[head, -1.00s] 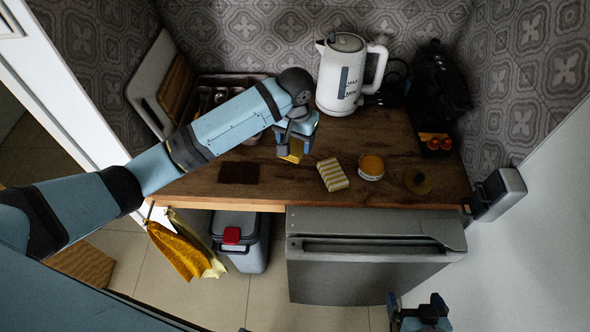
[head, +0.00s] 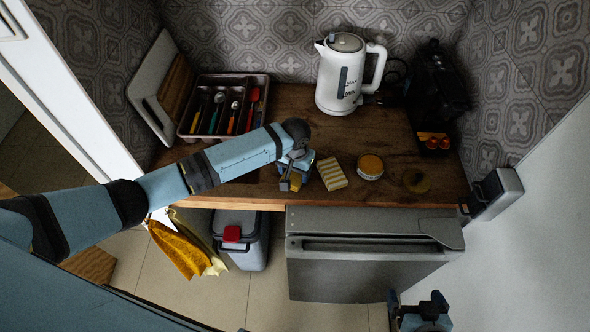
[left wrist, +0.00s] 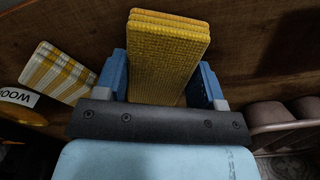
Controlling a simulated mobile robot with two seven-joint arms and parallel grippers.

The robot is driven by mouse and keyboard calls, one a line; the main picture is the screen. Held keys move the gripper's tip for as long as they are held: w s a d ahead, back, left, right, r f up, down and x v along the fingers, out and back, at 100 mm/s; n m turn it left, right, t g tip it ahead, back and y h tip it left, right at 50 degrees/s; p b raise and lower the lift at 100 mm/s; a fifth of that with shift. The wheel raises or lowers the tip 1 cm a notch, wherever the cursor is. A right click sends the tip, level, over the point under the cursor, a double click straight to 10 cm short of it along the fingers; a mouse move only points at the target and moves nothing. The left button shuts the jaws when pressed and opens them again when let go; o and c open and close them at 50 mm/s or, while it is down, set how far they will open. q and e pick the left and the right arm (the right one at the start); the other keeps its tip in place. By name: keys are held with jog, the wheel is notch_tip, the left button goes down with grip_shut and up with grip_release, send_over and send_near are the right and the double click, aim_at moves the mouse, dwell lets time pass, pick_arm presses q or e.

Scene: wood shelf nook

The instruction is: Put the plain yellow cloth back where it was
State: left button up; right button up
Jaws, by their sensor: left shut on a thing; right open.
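My left gripper (head: 292,178) is shut on the plain yellow cloth (head: 295,184), a small folded pad. In the left wrist view the yellow cloth (left wrist: 166,50) stands out between the two blue fingers, its folded layers showing at the far end. In the head view the gripper hides most of it, and it is over the front part of the wooden counter (head: 300,120). I cannot tell whether the cloth touches the wood. A yellow-and-white striped cloth (head: 332,174) lies just right of it. My right gripper (head: 425,315) is open and empty, low in front of the grey appliance.
A white kettle (head: 343,75), a black machine (head: 437,95) and a cutlery tray (head: 224,103) stand behind. Yellow cloths (head: 183,250) hang below the counter beside a grey bin (head: 243,240).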

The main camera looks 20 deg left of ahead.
pick_arm(q)
jog(key=o, duration=0.9)
jog(key=shift+f, duration=0.15)
jog(key=shift+c, duration=0.2)
notch_tip(320, 180, up, 12)
jog(key=s+d+f+t+h, duration=0.1)
jog(key=s+d+f, duration=0.1)
jog(key=s+d+f+m+t+h+b, duration=0.1)
jog(key=s+d+f+h, duration=0.1)
jog(key=shift+s+d+f, duration=0.3)
jog(key=shift+s+f, duration=0.05)
jog(key=shift+f, duration=0.05)
jog(key=s+a+f+t, duration=0.4)
jog(key=s, duration=0.6)
jog(key=s+a+f+t, duration=0.4)
jog(key=s+t, duration=0.1)
jog(key=s, duration=0.5)
jog(key=shift+m, duration=0.4)
